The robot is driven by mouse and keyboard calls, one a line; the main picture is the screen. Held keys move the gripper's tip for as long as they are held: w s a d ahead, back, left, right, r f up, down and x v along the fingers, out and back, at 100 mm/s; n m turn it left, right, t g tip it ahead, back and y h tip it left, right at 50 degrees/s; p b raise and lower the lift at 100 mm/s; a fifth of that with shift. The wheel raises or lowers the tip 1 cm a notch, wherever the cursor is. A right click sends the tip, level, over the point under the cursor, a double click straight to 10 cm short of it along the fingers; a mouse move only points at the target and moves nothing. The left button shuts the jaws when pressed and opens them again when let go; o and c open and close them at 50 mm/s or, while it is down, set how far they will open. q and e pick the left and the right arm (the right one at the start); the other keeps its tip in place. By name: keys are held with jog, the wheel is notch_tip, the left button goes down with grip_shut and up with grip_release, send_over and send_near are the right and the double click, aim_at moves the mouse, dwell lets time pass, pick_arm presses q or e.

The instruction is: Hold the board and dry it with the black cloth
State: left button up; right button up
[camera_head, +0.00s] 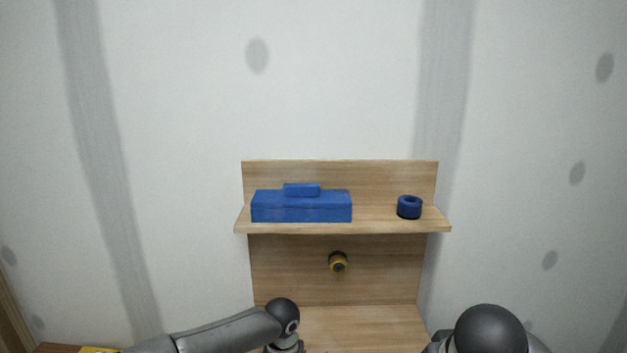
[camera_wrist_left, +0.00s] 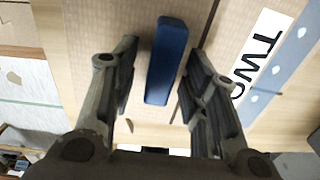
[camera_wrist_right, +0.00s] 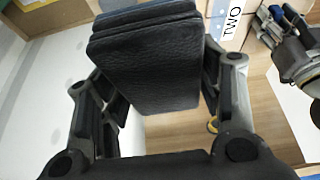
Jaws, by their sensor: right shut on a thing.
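In the right wrist view a black, leathery-textured folded cloth (camera_wrist_right: 155,65) fills the space between the fingers of my right gripper (camera_wrist_right: 158,80), which is shut on it. In the left wrist view my left gripper (camera_wrist_left: 163,58) has its fingers apart. A dark blue elongated block (camera_wrist_left: 165,62) lies between them, with gaps visible on both sides. Light wooden surfaces lie behind it; I cannot tell for sure which one is the board. Neither gripper's fingers show in the head view, only the arms.
In the head view a wooden shelf unit (camera_head: 340,228) carries a blue box (camera_head: 300,207) and a dark blue ring (camera_head: 409,208). A yellow and black round item (camera_head: 338,262) is below the shelf.

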dwell(0.3)
pick_arm(q)
jog(key=shift+r+p, duration=0.7)
jog(key=shift+r, duration=0.2)
pick_arm(e)
jog(key=shift+r, duration=0.7)
pick_arm(q)
jog(key=shift+f, duration=0.15)
pick_arm(e)
jog(key=shift+f, duration=0.1)
pick_arm(q)
jog(key=shift+f+b, duration=0.8)
jog(key=shift+f, duration=0.05)
pick_arm(e)
jog(key=shift+f, duration=0.7)
pick_arm(q)
jog(key=shift+r, duration=0.1)
grip_shut()
